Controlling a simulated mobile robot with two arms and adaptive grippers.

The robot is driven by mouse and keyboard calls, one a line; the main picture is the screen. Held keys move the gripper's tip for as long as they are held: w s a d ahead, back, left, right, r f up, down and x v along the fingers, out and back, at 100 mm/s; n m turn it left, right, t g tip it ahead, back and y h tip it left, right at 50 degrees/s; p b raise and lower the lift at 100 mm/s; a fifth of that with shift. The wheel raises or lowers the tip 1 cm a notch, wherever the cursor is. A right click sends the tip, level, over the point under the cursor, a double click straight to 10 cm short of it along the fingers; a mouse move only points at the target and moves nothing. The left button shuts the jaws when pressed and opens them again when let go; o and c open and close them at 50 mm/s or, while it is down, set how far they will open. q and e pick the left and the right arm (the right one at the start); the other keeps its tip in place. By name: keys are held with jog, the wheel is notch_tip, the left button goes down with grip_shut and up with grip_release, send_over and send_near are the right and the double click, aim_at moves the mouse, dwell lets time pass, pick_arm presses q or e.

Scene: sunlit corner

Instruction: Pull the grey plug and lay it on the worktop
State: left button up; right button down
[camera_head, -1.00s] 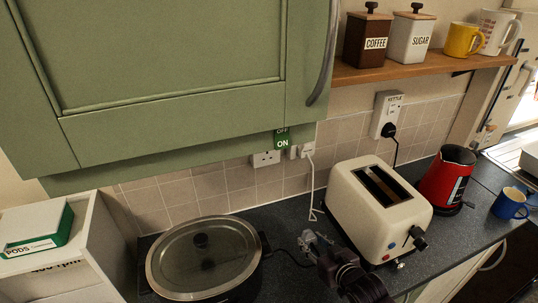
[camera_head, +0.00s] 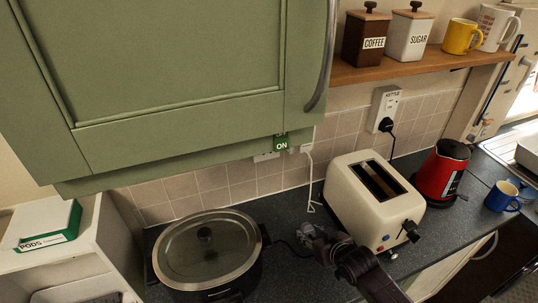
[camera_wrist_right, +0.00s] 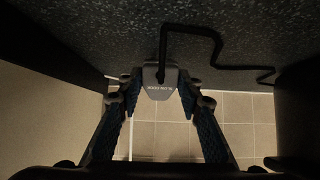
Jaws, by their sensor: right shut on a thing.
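The grey plug (camera_wrist_right: 160,82) with small lettering on its face sits between the fingertips of my right gripper (camera_wrist_right: 160,88) in the right wrist view. The fingers are shut on it, and a black cable runs from its top along the speckled worktop (camera_wrist_right: 95,35). In the head view my right gripper (camera_head: 318,240) is low over the dark worktop (camera_head: 283,212), between the slow cooker (camera_head: 205,255) and the cream toaster (camera_head: 372,200). The plug is too small to make out there. I cannot tell whether it touches the worktop. My left gripper is not in view.
A wall socket (camera_head: 267,157) is partly hidden under the green cabinet (camera_head: 190,75), beside a white plug and cable (camera_head: 310,180). The red kettle (camera_head: 442,170) and blue mug (camera_head: 502,197) stand right of the toaster. Bare worktop lies behind my gripper.

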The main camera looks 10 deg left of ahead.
jog(key=shift+f, duration=0.2)
jog(key=c, duration=1.3)
grip_release()
jog(key=shift+r, duration=0.1)
jog(key=v, duration=1.2)
